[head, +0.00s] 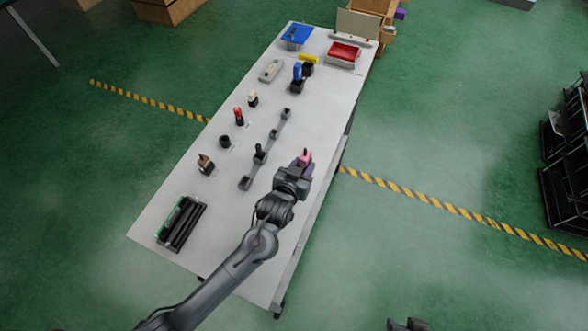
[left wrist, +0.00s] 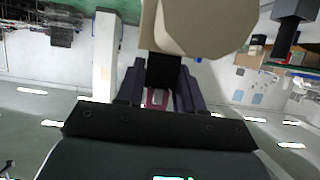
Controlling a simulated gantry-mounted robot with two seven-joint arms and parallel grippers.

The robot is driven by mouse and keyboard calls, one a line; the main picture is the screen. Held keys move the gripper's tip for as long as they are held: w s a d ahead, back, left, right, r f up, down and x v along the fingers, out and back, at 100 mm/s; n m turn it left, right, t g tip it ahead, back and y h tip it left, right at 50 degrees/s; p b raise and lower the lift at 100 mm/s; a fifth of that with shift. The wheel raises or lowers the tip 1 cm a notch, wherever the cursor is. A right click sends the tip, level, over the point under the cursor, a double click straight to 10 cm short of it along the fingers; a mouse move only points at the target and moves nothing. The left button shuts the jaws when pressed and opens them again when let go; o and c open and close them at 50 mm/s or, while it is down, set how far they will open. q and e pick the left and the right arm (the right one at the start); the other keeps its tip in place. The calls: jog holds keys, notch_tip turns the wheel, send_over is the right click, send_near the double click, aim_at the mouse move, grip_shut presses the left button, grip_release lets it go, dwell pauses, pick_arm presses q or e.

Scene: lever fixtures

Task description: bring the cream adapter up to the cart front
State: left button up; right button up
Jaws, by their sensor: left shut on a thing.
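My left gripper (head: 304,162) is above the right edge of the long grey-white table, to the right of the dark bar. In the left wrist view its dark fingers (left wrist: 160,88) are shut on a black block that joins the cream adapter (left wrist: 200,25). The cream adapter fills the top middle of that view and is cut off by its edge. In the head view I cannot make it out; a pink part shows at the fingers. Dark shapes (head: 408,325) at the bottom edge may be my right gripper; its jaws are unclear.
The long wheeled table (head: 165,205) carries a dark bar with a black lever (head: 260,154). Along its left side stand small cream-topped, red (head: 239,116), black and brown pieces. A dark rack (head: 181,224) lies near. A blue-handled piece (head: 298,72) and red bin (head: 343,52) are farther.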

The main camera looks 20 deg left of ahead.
pick_arm(q)
jog(key=shift+w+a+f+b, duration=0.2)
jog(key=shift+a+f, duration=0.4)
jog(key=shift+f, duration=0.45)
jog(key=shift+w+a+f+b, duration=0.1)
jog(key=shift+w+a+f, duration=0.15)
jog(key=shift+a+f, duration=0.55)
jog(key=shift+w+a+f+b, duration=0.15)
jog(key=shift+w+a+f, duration=0.15)
jog(key=shift+f, duration=0.95)
jog(key=shift+f, duration=0.1)
jog(key=o, duration=1.1)
jog(key=shift+f, duration=0.1)
